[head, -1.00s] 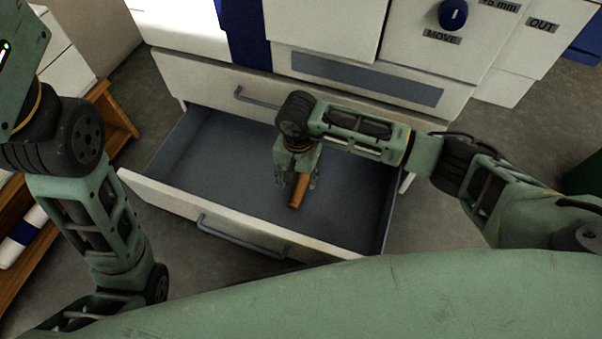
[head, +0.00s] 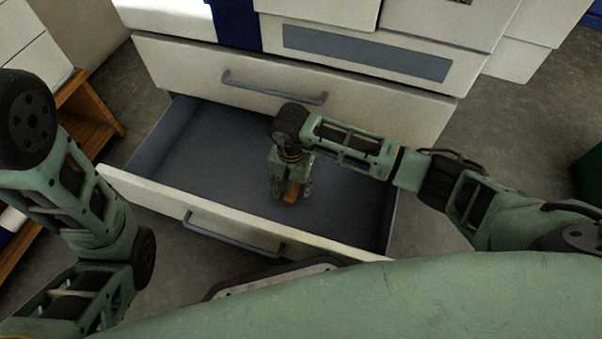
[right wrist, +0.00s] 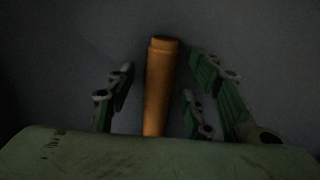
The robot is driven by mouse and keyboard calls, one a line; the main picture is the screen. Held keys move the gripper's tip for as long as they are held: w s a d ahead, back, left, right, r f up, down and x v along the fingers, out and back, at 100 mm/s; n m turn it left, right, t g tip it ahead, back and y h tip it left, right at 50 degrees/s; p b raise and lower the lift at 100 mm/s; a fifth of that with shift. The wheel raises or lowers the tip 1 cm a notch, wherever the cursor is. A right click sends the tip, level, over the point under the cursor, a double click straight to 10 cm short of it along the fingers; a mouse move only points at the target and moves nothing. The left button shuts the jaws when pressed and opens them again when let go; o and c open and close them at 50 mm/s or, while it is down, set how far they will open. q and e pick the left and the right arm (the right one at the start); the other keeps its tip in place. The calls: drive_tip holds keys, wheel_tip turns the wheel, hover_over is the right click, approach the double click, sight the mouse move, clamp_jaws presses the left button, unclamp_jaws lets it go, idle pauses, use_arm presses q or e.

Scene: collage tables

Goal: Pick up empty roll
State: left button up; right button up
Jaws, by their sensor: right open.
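The empty roll (head: 292,191) is an orange-brown tube lying in the open drawer (head: 225,150). In the right wrist view the roll (right wrist: 160,85) runs lengthwise between the fingers, with a gap on each side. My right gripper (head: 291,193) is low in the drawer, open, with its fingers on either side of the roll; it also shows in the right wrist view (right wrist: 162,100). The gripper hides part of the roll in the head view. My left arm is at the left of the head view, but its gripper is out of the picture.
The drawer's front wall (head: 235,222) with its handle (head: 232,236) lies between my body and the roll. A closed drawer (head: 370,98) with a handle is above and behind. A wooden shelf (head: 92,118) stands at the left. The rest of the drawer floor looks empty.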

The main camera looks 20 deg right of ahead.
drive_tip(key=shift+f, duration=0.25)
clamp_jaws()
idle(0.3)
